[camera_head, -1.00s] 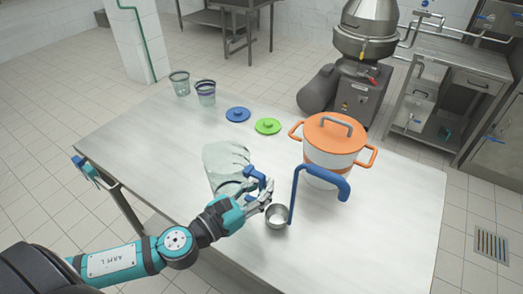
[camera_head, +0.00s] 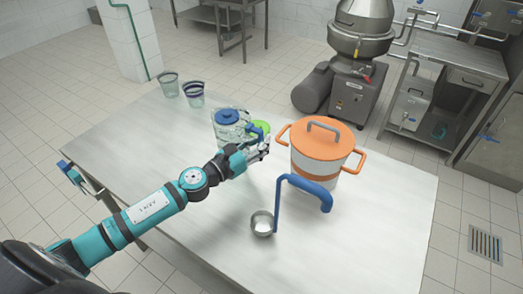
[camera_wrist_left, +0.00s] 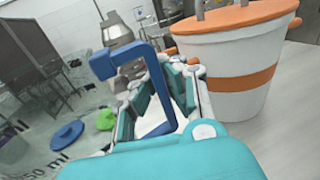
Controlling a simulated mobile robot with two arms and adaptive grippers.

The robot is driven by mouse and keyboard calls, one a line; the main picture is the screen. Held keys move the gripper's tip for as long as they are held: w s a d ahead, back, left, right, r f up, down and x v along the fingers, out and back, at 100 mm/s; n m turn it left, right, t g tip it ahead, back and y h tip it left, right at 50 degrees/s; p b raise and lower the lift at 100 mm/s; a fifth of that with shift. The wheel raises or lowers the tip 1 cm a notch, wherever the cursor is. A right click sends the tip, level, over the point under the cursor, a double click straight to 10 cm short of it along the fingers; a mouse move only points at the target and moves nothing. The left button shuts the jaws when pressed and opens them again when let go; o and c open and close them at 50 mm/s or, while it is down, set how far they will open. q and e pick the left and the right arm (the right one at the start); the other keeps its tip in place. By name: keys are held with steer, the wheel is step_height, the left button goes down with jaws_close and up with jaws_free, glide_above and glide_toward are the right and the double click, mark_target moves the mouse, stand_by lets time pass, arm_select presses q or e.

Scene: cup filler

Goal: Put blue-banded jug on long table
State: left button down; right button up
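The clear jug (camera_head: 228,130) with a blue handle is in the middle of the head view, over the far part of the long steel-grey table (camera_head: 180,150). My left gripper (camera_head: 258,147) is at its right side, with its fingers around the handle. In the left wrist view, the blue handle (camera_wrist_left: 107,66) passes between the fingers of the gripper (camera_wrist_left: 160,95). The clear jug wall with ml marks (camera_wrist_left: 25,150) fills the left there. I cannot tell whether the jug's base touches the tabletop. My right gripper is not in view.
An orange-lidded pot (camera_head: 317,160) stands right of the jug, with a blue-handled ladle (camera_head: 262,223) in front. A blue lid (camera_head: 227,116) and a green lid (camera_head: 261,127) lie behind. Two clear cups (camera_head: 168,86) (camera_head: 193,94) stand far left. The left tabletop is clear.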

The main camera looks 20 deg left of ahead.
arm_select(q)
steer(key=shift+w+a+f, duration=0.1)
steer(key=shift+w+f, duration=0.05)
step_height(320, 180, down, 2)
steer(key=shift+f+b, duration=0.25)
steer(key=shift+b, duration=0.3)
steer(key=shift+f, duration=0.25)
steer(key=shift+f+b, duration=0.3)
steer(key=c, duration=1.5)
jaws_free()
steer(key=shift+o, duration=0.2)
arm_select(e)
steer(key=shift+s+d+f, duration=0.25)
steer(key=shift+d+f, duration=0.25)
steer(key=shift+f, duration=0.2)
arm_select(q)
steer(key=shift+r, duration=0.15)
